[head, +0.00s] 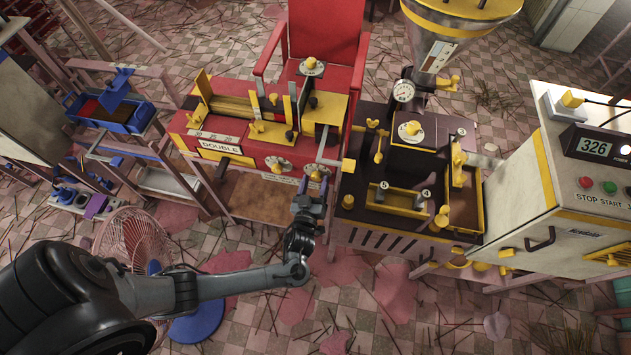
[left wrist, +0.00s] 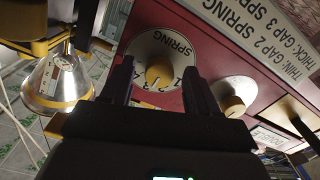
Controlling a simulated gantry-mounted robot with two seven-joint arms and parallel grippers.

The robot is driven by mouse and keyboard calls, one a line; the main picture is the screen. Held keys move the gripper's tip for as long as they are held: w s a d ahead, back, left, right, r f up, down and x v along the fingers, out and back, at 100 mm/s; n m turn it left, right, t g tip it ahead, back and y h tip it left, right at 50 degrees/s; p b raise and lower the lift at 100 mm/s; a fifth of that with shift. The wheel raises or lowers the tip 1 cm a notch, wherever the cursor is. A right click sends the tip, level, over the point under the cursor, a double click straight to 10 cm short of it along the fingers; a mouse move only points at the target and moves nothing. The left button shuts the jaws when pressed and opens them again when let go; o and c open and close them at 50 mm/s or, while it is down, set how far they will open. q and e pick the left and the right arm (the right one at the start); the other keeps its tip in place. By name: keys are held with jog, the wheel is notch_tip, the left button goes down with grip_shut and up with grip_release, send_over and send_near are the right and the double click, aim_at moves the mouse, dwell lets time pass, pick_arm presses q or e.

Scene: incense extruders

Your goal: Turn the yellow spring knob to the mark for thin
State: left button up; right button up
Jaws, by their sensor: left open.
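The yellow spring knob (left wrist: 159,73) sits at the centre of a white round dial (left wrist: 150,48) lettered SPRING, with small numerals along its rim. A dark line shows on the knob's face; which numeral it points at I cannot tell. In the head view the knob (head: 316,175) is on the red machine's front, at the right. My left gripper (head: 310,198) is just in front of it. In the left wrist view its open fingers (left wrist: 158,78) stand either side of the knob; whether they touch it I cannot tell. My right gripper is not in view.
A second white dial with a yellow knob (left wrist: 235,104) is beside the spring dial. A sign (left wrist: 258,30) gives gap and spring settings for thin and thick; its end is cut off. A dark machine with yellow fittings (head: 408,160) stands close on the right.

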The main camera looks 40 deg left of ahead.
pick_arm(q)
jog(key=shift+w+a, duration=0.25)
jog(key=shift+w, duration=0.1)
jog(key=c, duration=1)
jog(key=shift+c, duration=0.2)
jog(key=shift+n+b, duration=0.3)
jog(key=shift+n, duration=0.1)
jog(key=shift+f+n, duration=0.1)
jog(key=shift+n, duration=0.2)
jog(key=shift+d+n+b, duration=0.1)
jog(key=shift+n+b, duration=0.55)
jog(key=shift+n, duration=0.45)
jog(key=shift+n+b, duration=0.55)
jog(key=shift+n, duration=1.15)
